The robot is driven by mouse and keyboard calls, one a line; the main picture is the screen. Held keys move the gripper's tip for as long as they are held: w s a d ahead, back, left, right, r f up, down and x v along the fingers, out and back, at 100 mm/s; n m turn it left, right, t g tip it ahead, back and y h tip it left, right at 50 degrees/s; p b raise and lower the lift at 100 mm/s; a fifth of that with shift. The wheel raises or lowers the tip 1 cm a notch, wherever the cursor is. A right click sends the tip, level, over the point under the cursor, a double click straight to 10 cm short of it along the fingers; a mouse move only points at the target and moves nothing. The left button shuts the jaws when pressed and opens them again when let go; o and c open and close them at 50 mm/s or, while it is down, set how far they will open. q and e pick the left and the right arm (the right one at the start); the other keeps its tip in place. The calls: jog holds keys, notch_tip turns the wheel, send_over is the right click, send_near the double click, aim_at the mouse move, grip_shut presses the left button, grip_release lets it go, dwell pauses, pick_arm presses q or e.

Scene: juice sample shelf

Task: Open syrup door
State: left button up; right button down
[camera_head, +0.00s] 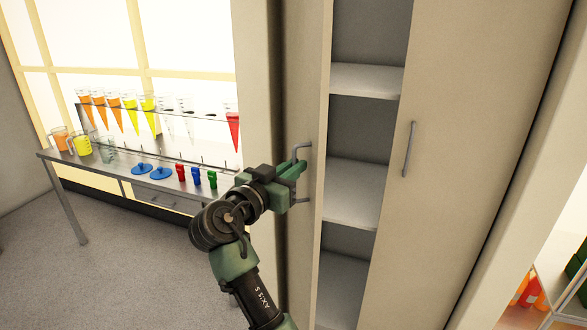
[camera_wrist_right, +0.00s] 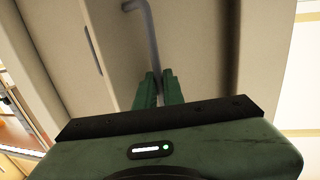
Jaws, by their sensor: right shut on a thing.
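The tall beige cabinet has a left door (camera_head: 306,75) that stands open, swung outward and seen nearly edge-on. Its grey bar handle (camera_head: 301,146) is on the door's outer face; it also shows in the wrist view (camera_wrist_right: 149,32). My right gripper (camera_head: 301,168) is shut on this handle, with its green fingers (camera_wrist_right: 158,80) around the bar. The right door (camera_head: 460,130) is closed and has its own vertical handle (camera_head: 409,149). Empty shelves (camera_head: 352,190) show in the opening between the doors. My left gripper is not in view.
A table (camera_head: 105,174) at the left holds a rack of coloured cones, several jugs, blue discs and small red, blue and green items. Grey floor (camera_head: 130,270) is clear in front of it. Orange items (camera_head: 529,293) sit on a shelf at the lower right.

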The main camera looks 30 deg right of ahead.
jog(key=c, duration=1.8)
grip_release()
jog(key=shift+w, duration=0.1)
jog(key=shift+r, duration=0.1)
send_near(307, 67)
jog(key=x, duration=0.5)
jog(key=shift+b, duration=0.4)
